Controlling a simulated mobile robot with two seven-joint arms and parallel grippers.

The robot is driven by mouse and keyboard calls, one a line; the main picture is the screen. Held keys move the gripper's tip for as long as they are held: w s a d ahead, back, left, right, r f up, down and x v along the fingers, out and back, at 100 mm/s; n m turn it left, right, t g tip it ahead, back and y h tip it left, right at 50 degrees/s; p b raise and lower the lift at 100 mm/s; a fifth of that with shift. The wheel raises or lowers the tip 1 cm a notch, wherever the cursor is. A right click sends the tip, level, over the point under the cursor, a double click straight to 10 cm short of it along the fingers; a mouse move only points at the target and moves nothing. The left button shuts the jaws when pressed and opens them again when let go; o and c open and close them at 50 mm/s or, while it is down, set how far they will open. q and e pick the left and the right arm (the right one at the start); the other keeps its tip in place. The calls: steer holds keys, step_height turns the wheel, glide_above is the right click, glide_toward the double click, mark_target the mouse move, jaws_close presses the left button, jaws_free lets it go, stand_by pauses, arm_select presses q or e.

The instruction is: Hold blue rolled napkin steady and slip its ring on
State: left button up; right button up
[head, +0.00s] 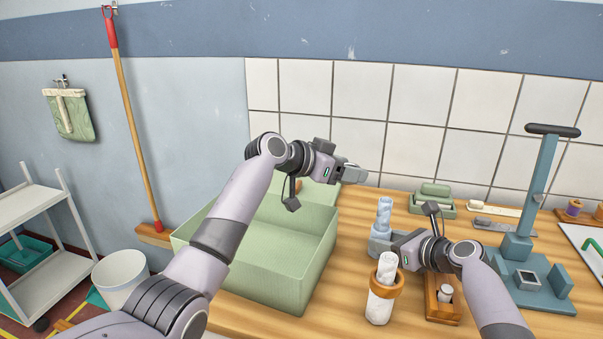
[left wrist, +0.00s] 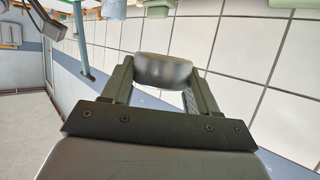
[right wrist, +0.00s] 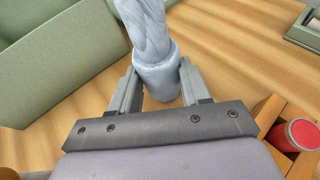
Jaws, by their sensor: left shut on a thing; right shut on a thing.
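The blue rolled napkin (head: 384,212) stands upright on the wooden counter, and its twisted roll fills the top of the right wrist view (right wrist: 150,35). My right gripper (head: 380,243) is shut around its lower part, with a finger on each side (right wrist: 158,88). My left gripper (head: 354,174) is raised above the counter, up and to the left of the napkin in the head view. It is shut on a smooth grey ring (left wrist: 163,70), seen between its fingers in the left wrist view. The ring is apart from the napkin.
A white rolled napkin with an orange-brown ring (head: 386,285) stands in front of my right gripper. A green bin (head: 265,270) is to the left. A blue press stand (head: 530,270) and a wooden holder (head: 442,305) are to the right. A tiled wall is behind.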

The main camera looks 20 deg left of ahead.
mark_target(384, 200)
arm_select(q)
steer(key=shift+s+d+r+m+g+h, duration=0.1)
steer(key=shift+d+r+m+g+h, duration=0.35)
steer(key=shift+d, duration=1)
steer(key=shift+s+d+r+m+g+h, duration=0.15)
steer(key=shift+d+m+g, duration=0.4)
steer(key=shift+d, duration=0.9)
steer(key=shift+s+d+r+m+g+h, duration=0.1)
steer(key=shift+d+r+m+g+h, duration=0.3)
steer(key=shift+d, duration=1.05)
steer(key=shift+f, duration=0.15)
steer(key=shift+f, duration=1.95)
steer(key=shift+f, duration=0.55)
steer(key=shift+f, duration=0.4)
steer(key=shift+f, duration=0.3)
